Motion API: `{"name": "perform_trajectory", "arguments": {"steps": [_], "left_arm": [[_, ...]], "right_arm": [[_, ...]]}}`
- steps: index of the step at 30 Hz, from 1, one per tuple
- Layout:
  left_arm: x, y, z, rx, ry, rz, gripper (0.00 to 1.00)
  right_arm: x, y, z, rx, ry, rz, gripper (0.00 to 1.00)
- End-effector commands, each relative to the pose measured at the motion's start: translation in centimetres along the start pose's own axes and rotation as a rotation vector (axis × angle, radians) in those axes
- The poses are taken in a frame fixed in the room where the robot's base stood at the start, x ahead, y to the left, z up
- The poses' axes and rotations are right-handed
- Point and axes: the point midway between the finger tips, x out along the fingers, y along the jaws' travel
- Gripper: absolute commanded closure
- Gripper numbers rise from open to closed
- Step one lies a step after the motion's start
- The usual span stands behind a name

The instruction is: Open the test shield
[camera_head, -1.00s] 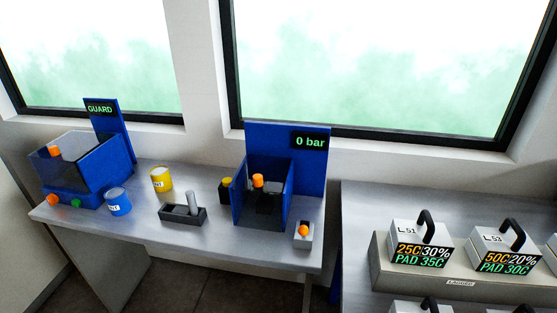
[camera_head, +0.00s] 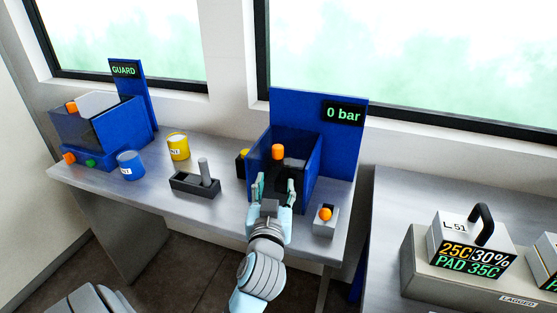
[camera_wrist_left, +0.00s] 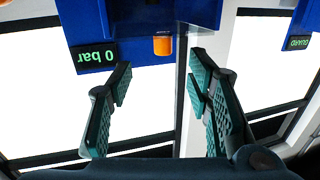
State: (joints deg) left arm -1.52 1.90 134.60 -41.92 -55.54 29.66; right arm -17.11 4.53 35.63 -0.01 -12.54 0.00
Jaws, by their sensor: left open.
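The test shield (camera_head: 300,160) is a dark see-through panel on the blue test station, between its blue side walls, and it looks down. Its orange knob (camera_head: 278,151) shows just beyond my left gripper. My left gripper (camera_head: 274,183) is open and empty in front of the shield, with one finger on each side and the knob past the fingertips. In the left wrist view the picture is upside down; the orange knob (camera_wrist_left: 162,46) shows beyond and between the open fingertips (camera_wrist_left: 162,68). The gripper hides the shield's lower part. My right gripper is not in view.
The station's display (camera_head: 344,114) reads 0 bar. A grey box with an orange button (camera_head: 326,214) stands close at right. A dark holder with a grey lever (camera_head: 195,184), a yellow can (camera_head: 178,147), a blue can (camera_head: 130,165) and the GUARD station (camera_head: 118,125) are at left.

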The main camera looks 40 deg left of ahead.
Motion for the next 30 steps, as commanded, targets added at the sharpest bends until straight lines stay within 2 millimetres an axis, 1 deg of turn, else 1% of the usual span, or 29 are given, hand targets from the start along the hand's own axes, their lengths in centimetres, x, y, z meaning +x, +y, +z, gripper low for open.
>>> {"name": "perform_trajectory", "arguments": {"steps": [1,2,5,8,12,15,18,21,24,30], "left_arm": [[0.2,-0.1,-1.1,-0.016,0.033,-0.009,0.54],[0.4,-0.2,-1.5,-0.021,0.044,-0.012,0.54],[1.8,-0.2,-1.9,-0.021,0.050,-0.014,0.54],[4.3,-0.3,-2.0,-0.018,0.050,-0.014,0.54],[8.3,-0.4,-2.1,-0.019,0.047,-0.015,0.54],[10.7,-0.4,-2.1,-0.020,0.045,-0.014,0.54],[12.4,-0.4,-2.1,-0.020,0.044,-0.015,0.54],[13.7,-0.4,-2.2,-0.021,0.044,-0.013,0.54],[14.2,-0.4,-2.2,-0.021,0.043,-0.013,0.54],[14.4,-0.4,-2.2,-0.021,0.043,-0.012,0.54]], "right_arm": [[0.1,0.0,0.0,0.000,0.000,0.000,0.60],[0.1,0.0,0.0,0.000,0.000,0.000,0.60],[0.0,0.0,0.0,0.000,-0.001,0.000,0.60],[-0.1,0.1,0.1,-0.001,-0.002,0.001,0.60],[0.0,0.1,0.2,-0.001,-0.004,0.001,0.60],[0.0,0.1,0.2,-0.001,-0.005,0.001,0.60],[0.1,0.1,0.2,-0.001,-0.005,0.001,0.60],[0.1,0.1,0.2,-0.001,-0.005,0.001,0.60],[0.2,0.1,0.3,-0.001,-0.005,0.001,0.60],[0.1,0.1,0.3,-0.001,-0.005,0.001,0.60]]}}
